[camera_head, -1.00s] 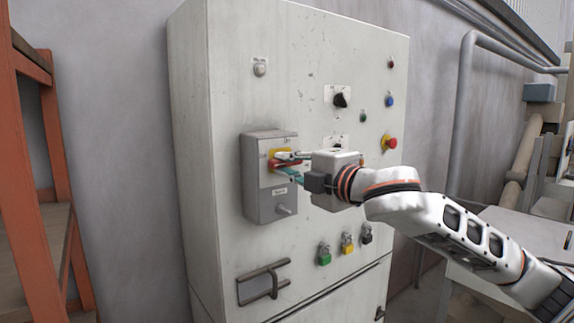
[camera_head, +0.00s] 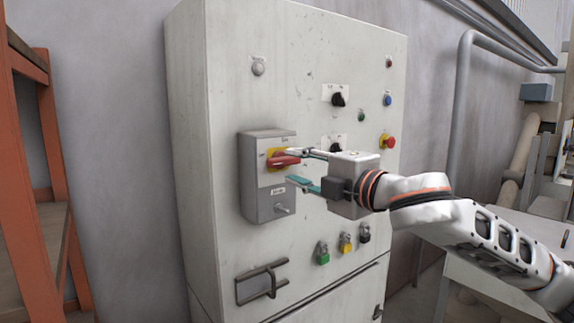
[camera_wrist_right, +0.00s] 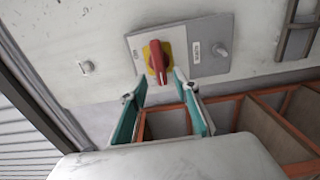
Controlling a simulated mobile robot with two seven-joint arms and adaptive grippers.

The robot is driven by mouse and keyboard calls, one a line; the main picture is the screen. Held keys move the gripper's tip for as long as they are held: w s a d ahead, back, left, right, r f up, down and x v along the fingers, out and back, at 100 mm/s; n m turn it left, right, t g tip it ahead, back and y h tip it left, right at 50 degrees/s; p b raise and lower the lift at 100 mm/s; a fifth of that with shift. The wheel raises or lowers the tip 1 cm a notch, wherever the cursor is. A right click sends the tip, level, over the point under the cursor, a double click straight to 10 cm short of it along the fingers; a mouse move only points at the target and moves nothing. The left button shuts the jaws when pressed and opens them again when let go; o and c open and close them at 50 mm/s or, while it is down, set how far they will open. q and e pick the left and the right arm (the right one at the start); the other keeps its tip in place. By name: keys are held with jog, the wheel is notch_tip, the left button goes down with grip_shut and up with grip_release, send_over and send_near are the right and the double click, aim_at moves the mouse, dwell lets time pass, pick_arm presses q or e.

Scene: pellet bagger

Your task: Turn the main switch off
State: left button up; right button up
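The main switch is a red rotary handle (camera_head: 285,161) on a yellow plate, set in a grey box (camera_head: 262,212) on the cabinet front. In the head view the handle lies roughly sideways. My right gripper (camera_head: 291,168) is open just to the right of the handle. In the head view one finger shows above the handle and the teal one below. In the right wrist view the red handle (camera_wrist_right: 157,60) stands just beyond the open fingertips (camera_wrist_right: 157,84), in the gap between them, with nothing gripped. The small box lettering cannot be read. My left gripper is out of view.
The pale cabinet (camera_head: 225,60) also carries black knobs (camera_head: 338,99), a red emergency button (camera_head: 388,141), several padlocks (camera_head: 346,243) and a metal latch (camera_head: 263,285). An orange rack (camera_head: 50,150) stands at the left. A table is at the right.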

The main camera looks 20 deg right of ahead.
jog(key=v, duration=0.7)
jog(key=shift+s, duration=0.2)
jog(key=w+a+f+m+g, duration=0.1)
jog(key=w+a+f+m, duration=0.1)
jog(key=f, duration=0.7)
jog(key=w+a+f+m+y, duration=0.1)
jog(key=w+f+m, duration=0.15)
jog(key=f, duration=0.55)
jog(key=w+a+f+m+g, duration=0.1)
jog(key=w+a+f+m, duration=0.15)
jog(key=f, duration=0.65)
jog(key=s+d+f+m+g+h, duration=0.1)
jog(key=s+f+m, duration=0.2)
jog(key=f, duration=0.6)
jog(key=s+d+f+m+h, duration=0.1)
jog(key=s+f+m, duration=0.15)
jog(key=f, duration=0.65)
jog(key=s+d+f+m+g+h, duration=0.1)
jog(key=s+f+m, duration=0.1)
jog(key=s+f, duration=0.9)
jog(key=s+d+f+m+g+h, duration=0.2)
jog(key=s+f+m, duration=0.1)
jog(key=s+f, duration=0.8)
notch_tip(320, 180, down, 3)
jog(key=shift+m+g, duration=0.3)
jog(key=shift+m, duration=0.05)
